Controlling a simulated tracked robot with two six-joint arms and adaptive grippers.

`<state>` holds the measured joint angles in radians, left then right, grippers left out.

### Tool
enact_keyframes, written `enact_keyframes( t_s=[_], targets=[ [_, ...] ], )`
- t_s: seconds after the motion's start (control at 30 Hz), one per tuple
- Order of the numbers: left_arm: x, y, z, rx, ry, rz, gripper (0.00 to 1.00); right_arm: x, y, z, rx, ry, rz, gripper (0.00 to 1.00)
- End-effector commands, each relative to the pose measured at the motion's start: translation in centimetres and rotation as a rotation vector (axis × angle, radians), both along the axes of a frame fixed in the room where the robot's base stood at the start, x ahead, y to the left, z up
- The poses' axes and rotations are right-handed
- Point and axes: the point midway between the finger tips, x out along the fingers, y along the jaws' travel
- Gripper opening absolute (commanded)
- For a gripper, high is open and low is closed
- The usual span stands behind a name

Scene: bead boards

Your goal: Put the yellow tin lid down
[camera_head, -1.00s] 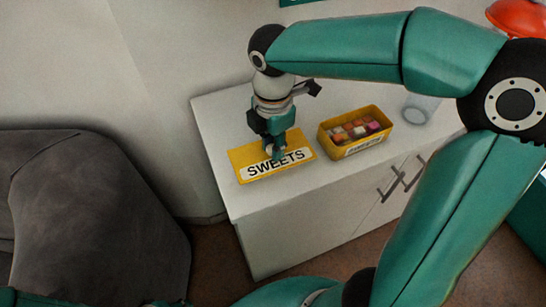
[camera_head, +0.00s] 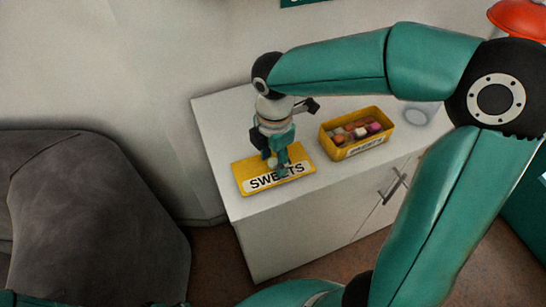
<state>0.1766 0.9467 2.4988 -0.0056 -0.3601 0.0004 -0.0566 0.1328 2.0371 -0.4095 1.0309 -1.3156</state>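The yellow tin lid (camera_head: 299,179) has a white label reading SWEETS. It is at the left front of the white cabinet top, near the front edge. My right gripper (camera_head: 277,166) points down over the middle of the lid, its fingers at the lid's top and covering part of the label. It looks shut on the lid, though the grip itself is small and partly hidden. I cannot tell whether the lid's underside touches the cabinet top. The yellow tin (camera_head: 338,153) stands open to the right, holding several coloured sweets. My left gripper is out of view.
The white cabinet top (camera_head: 215,120) is clear behind the lid. A clear glass (camera_head: 418,114) stands right of the tin, close to my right arm. A dark grey chair (camera_head: 90,215) is at the left. A red-orange object (camera_head: 520,18) shows at the top right.

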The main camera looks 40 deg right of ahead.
Motion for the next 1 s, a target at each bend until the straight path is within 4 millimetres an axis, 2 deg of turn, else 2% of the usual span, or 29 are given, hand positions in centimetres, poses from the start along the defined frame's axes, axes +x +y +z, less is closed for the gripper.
enact_keyframes(
  t_s=[0.2,0.37,0.47,0.8,1.0],
  targets=[
    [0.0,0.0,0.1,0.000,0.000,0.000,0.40,0.0,0.0,0.1,0.000,0.000,0.000,0.49],
    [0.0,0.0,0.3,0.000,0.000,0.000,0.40,0.0,0.0,1.0,0.000,-0.001,0.000,0.49],
    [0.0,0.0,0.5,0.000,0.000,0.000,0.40,0.1,0.0,2.5,0.000,-0.004,0.000,0.49],
    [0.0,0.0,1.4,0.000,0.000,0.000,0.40,0.1,0.0,9.3,0.001,-0.005,0.000,0.49],
    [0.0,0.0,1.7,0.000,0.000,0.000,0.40,0.0,0.0,11.7,0.000,-0.001,0.000,0.49]
  ],
)
